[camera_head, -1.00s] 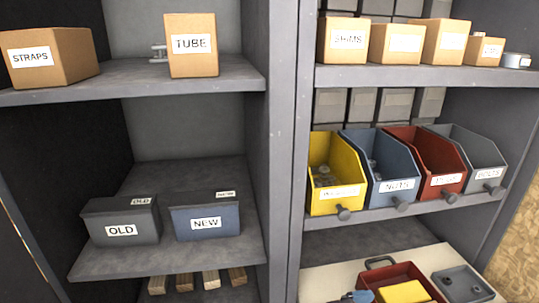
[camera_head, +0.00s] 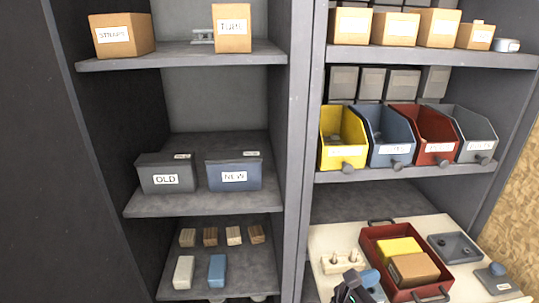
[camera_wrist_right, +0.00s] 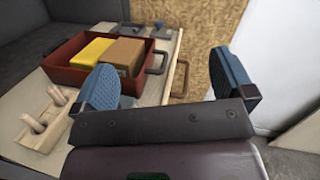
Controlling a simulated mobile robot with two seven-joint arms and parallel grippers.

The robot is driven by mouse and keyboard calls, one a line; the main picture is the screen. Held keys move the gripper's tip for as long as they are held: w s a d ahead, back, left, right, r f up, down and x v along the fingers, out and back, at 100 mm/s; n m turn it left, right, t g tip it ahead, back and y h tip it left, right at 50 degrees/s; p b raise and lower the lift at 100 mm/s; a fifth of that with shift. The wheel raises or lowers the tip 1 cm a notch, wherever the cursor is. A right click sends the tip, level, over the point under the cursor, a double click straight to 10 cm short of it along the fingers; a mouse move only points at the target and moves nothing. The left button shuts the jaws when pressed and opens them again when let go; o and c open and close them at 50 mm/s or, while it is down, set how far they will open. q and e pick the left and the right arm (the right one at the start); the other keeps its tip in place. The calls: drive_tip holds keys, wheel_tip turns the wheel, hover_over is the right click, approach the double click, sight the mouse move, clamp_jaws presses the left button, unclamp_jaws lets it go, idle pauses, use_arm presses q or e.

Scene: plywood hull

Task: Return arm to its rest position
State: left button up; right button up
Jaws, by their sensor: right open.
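My right gripper (camera_head: 356,286) shows at the bottom edge of the head view, low in front of the red tray (camera_head: 371,257). Its two blue-padded fingers stand wide apart in the right wrist view (camera_wrist_right: 168,84), with nothing between them. The red tray, with a yellow box (camera_head: 399,248) and a brown box (camera_head: 413,270) in it, lies beyond and to the left of the fingers there. My left gripper is not in view.
A pale wooden block with pegs (camera_head: 343,263) is left of the tray on the pale board (camera_head: 322,240). Grey trays (camera_head: 455,247) lie right. Shelves hold yellow (camera_head: 341,152), blue, red and grey bins, OLD (camera_head: 167,180) and NEW (camera_head: 234,178) boxes, and cartons. A dark post (camera_head: 297,150) divides them.

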drive_tip(key=w+a+r+n+t+y, duration=0.35)
drive_tip(key=n+t+y, duration=0.45)
drive_tip(key=n, duration=0.6)
drive_tip(key=w+a+r+n+t+y, duration=0.3)
drive_tip(key=a+r+n+t+y, duration=0.15)
drive_tip(key=n+t, duration=0.75)
drive_tip(key=s+d+f+n+g+y, duration=0.1)
drive_tip(key=s+f+n+g+y, duration=0.5)
drive_tip(key=n, duration=0.5)
drive_tip(key=s+d+f+n+g+y, duration=0.2)
drive_tip(key=f+n+g+y, duration=0.15)
drive_tip(key=f+n, duration=0.55)
drive_tip(key=s+d+f+n+g+h, duration=0.1)
drive_tip(key=s+d+f, duration=0.2)
drive_tip(key=s, duration=0.2)
drive_tip(key=s+d+f+n+g+h+p, duration=0.1)
drive_tip(key=s+d+f+g, duration=0.1)
drive_tip(key=s, duration=0.4)
drive_tip(key=s+d+f+n+g+h, duration=0.1)
drive_tip(key=s+d+f+g, duration=0.1)
drive_tip(key=s+d+f, duration=0.1)
drive_tip(key=shift+s+d+f+h+p, duration=0.35)
drive_tip(key=shift+s+d, duration=0.2)
drive_tip(key=shift+s, duration=0.65)
drive_tip(key=shift+s+f, duration=0.1)
drive_tip(key=shift+c, duration=0.5)
